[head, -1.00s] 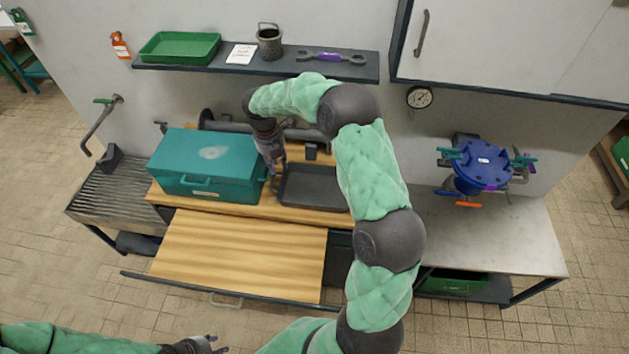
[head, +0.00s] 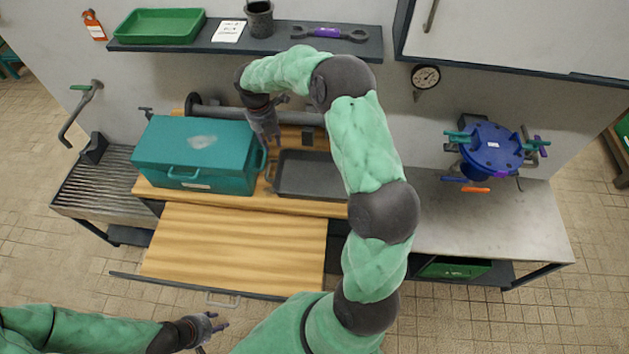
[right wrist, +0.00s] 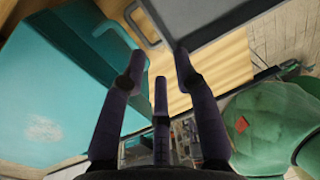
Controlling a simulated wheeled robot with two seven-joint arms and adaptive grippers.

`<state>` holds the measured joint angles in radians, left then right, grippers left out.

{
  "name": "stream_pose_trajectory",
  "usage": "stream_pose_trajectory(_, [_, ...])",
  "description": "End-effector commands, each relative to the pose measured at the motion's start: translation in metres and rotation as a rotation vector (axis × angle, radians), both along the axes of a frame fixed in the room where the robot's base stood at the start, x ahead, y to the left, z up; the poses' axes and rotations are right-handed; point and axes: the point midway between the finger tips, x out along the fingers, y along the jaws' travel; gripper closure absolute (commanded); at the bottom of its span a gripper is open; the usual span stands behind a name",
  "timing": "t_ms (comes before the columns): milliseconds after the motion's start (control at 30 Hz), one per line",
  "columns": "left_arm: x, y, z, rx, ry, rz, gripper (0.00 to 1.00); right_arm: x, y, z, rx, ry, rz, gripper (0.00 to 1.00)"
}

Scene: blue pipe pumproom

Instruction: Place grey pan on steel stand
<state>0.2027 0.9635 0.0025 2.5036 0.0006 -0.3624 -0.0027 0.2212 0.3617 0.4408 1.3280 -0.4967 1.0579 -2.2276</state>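The grey pan (head: 312,176) is a shallow rectangular tray with a loop handle on its left side. It lies flat on the wooden bench, right of a teal box (head: 196,155). Part of it shows at the top of the right wrist view (right wrist: 215,18). My right gripper (head: 273,138) hangs behind the pan's left end, beside the box. Its three fingers are spread and empty in the right wrist view (right wrist: 155,65). My left gripper (head: 218,326) is open and empty at the lower front. A slatted steel stand (head: 95,188) stands left of the bench.
A dark block (head: 93,148) sits on the stand's back edge; its slats are otherwise clear. A wooden drawer-like surface (head: 235,245) juts out in front. A pipe (head: 215,108) runs behind the box. A grey-topped table (head: 440,215) is at the right, below a blue flanged fitting (head: 495,148).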

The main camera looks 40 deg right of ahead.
Motion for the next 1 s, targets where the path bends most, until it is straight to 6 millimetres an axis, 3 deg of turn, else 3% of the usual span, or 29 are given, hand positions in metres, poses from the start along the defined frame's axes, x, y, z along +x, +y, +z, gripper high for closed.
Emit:
stream_pose_trajectory(33, [0.000, 0.000, -0.011, 0.000, 0.000, 0.000, 0.60, 0.000, 0.000, -0.011, 0.000, 0.000, 0.000, 0.70])
stream_pose_trajectory(400, [0.000, 0.000, -0.062, 0.000, 0.000, 0.000, 0.60, 0.000, 0.000, -0.062, 0.000, 0.000, 0.000, 0.70])
stream_pose_trajectory(667, [0.000, 0.000, -0.067, 0.000, 0.000, 0.000, 0.60, -0.001, -0.001, -0.074, -0.001, 0.002, 0.000, 0.70])
stream_pose_trajectory(1000, [0.000, 0.000, -0.074, 0.000, 0.000, 0.000, 0.60, -0.004, -0.004, -0.119, 0.000, 0.001, 0.000, 0.70])
